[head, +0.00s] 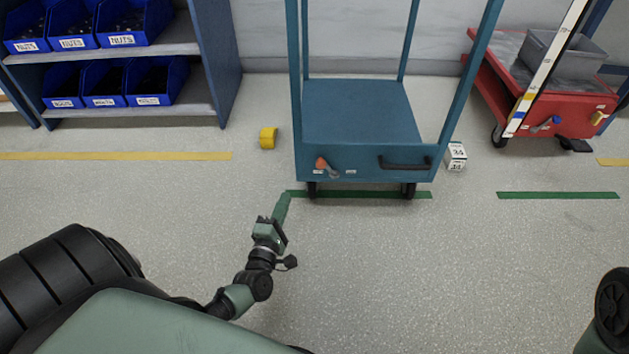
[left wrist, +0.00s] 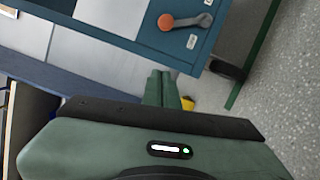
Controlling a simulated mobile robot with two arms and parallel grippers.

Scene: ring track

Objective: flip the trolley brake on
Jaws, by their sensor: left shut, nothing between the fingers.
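The blue trolley (head: 362,112) stands ahead of me with its front panel facing me. Its brake lever (head: 326,166) is on the left of that panel: an orange knob at the upper left and a grey arm slanting down to the right. A small label sits on either side, too small to read. The lever also shows at the top of the left wrist view (left wrist: 184,21). My left gripper (head: 283,205) is shut and empty, in front of and left of the lever, apart from it. Its closed fingers show in the left wrist view (left wrist: 160,88). My right gripper is out of view.
A black handle (head: 405,163) is on the panel's right. A yellow block (head: 267,138) and a white numbered box (head: 456,155) stand on the floor beside the trolley. A red cart (head: 570,115) is at the right; a shelf (head: 160,112) with blue bins is at the left. The floor before the trolley is clear.

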